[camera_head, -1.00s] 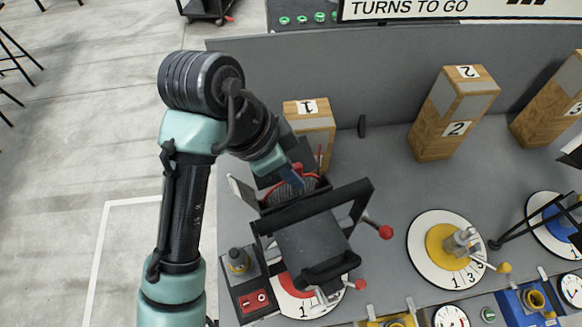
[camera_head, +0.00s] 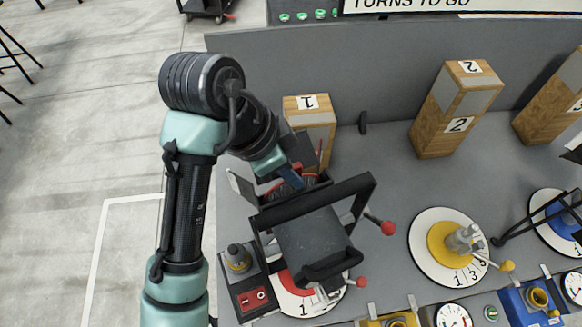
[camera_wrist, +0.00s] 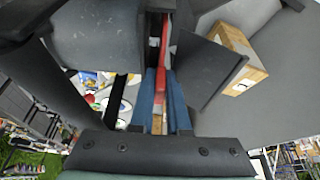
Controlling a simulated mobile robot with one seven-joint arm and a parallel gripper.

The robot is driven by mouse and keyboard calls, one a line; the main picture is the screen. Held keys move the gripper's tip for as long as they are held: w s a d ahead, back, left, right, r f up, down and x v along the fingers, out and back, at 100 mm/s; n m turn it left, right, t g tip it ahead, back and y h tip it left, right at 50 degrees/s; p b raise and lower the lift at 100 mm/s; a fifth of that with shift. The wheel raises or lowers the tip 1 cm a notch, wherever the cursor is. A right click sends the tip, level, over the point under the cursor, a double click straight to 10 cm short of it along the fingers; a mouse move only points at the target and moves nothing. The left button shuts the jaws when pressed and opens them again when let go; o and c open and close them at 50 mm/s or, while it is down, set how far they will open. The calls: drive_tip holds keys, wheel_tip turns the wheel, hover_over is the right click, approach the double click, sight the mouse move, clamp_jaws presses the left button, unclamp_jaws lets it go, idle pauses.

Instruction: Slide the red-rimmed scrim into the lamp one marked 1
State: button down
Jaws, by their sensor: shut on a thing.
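The black lamp one (camera_head: 312,240) stands on the base dial marked 1 (camera_head: 303,309), its barn door and yoke around it. Only part of the scrim's red rim and dark mesh shows there; the rest is hidden by the lamp and gripper. In the wrist view the blue fingers (camera_wrist: 168,100) close on the red rim (camera_wrist: 164,55), which stands edge-on between dark lamp parts. I cannot tell how deep it sits.
A wooden block marked 1 (camera_head: 308,120) stands just behind my gripper. Block 2 (camera_head: 452,110) stands to the right. A yellow dial (camera_head: 448,248) and a blue dial (camera_head: 560,228) sit further right. A red-knobbed lever (camera_head: 386,227) sticks out beside the lamp.

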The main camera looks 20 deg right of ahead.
drive_tip(key=shift+f+b, duration=0.5)
drive_tip(key=shift+f, duration=0.3)
drive_tip(key=c, duration=1)
unclamp_jaws()
drive_tip(key=shift+c, duration=1)
drive_tip(key=shift+o, duration=1.1)
drive_tip(key=shift+r+p, duration=0.75)
drive_tip(key=shift+r, duration=0.1)
drive_tip(key=shift+r+p, duration=2.2)
drive_tip(key=shift+p, duration=0.05)
